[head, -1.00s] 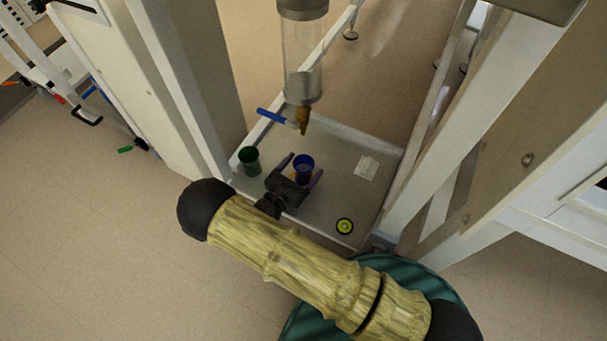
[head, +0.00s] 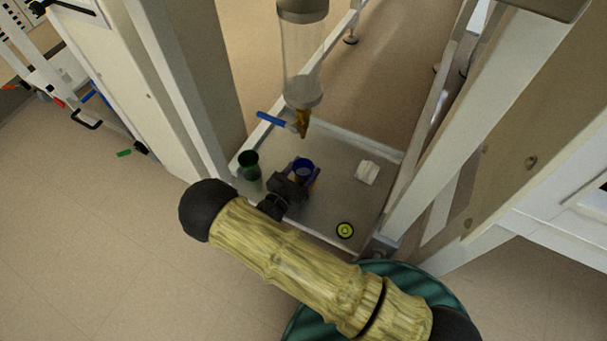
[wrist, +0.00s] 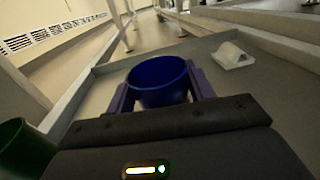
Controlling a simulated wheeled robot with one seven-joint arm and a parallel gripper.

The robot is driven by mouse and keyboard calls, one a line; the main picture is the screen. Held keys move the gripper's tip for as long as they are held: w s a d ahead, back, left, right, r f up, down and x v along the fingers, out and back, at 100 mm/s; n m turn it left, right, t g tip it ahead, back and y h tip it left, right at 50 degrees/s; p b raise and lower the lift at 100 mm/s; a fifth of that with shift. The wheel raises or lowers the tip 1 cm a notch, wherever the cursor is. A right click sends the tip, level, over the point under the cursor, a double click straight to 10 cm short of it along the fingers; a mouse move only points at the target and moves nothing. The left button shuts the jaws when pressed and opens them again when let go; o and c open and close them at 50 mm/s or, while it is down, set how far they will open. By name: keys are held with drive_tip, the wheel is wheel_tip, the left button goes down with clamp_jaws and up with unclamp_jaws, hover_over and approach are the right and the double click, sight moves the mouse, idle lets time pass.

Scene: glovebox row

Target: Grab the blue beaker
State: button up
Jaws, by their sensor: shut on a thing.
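The blue beaker (head: 304,166) stands upright on the grey tray-like surface in the head view. It also shows in the wrist view (wrist: 160,84), between the two purple fingers. My gripper (head: 303,173) is shut on the beaker, with one finger on each side of it. In the wrist view my gripper (wrist: 160,90) covers the lower part of the beaker. Whether the beaker's base touches the surface is hidden.
A green beaker (head: 249,165) stands just left of my gripper. A clear cylinder (head: 302,65) with a brass tap (head: 302,122) and blue lever (head: 271,119) hangs above the back.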

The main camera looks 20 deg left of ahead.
drive_tip(key=shift+r, duration=0.15)
wheel_tip(320, 180, up, 10)
drive_tip(key=p, duration=0.6)
drive_tip(key=shift+p, duration=0.4)
drive_tip(key=shift+d, duration=0.1)
idle(0.8)
